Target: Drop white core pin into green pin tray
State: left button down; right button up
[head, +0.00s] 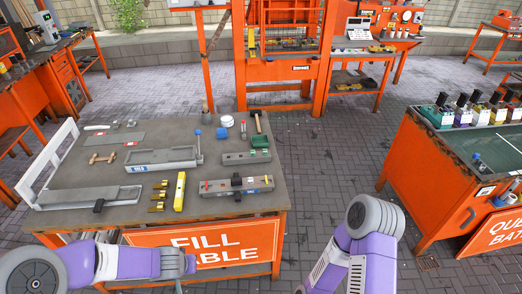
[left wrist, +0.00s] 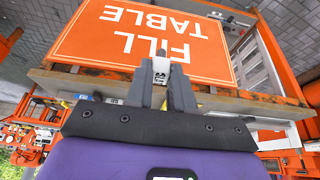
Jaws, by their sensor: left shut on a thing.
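My left gripper (left wrist: 162,75) has its two dark fingers closed on a small white piece, which looks like the white core pin (left wrist: 161,66). Only the pin's end shows between the fingers. In the head view my left arm is low at the bottom left, in front of the fill table's front edge, and the pin cannot be made out there. The green pin tray (head: 260,141) sits at the back right of the table, near a hammer, well away from the left gripper. My right arm shows at the bottom right, but its gripper is not in view.
The grey fill table (head: 128,213) holds long grey molds (head: 161,158), a yellow level (head: 180,191), several brass pieces (head: 159,195) and a white tub (head: 227,121). The orange "FILL TABLE" sign (head: 207,245) hangs on its front. An orange bench with bottles (head: 428,165) stands at the right.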

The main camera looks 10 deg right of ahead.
aim_at(256, 142)
jog(key=k, duration=1.4)
jog(key=z, duration=0.9)
jog(key=i, duration=6.15)
jog(key=u, duration=3.6)
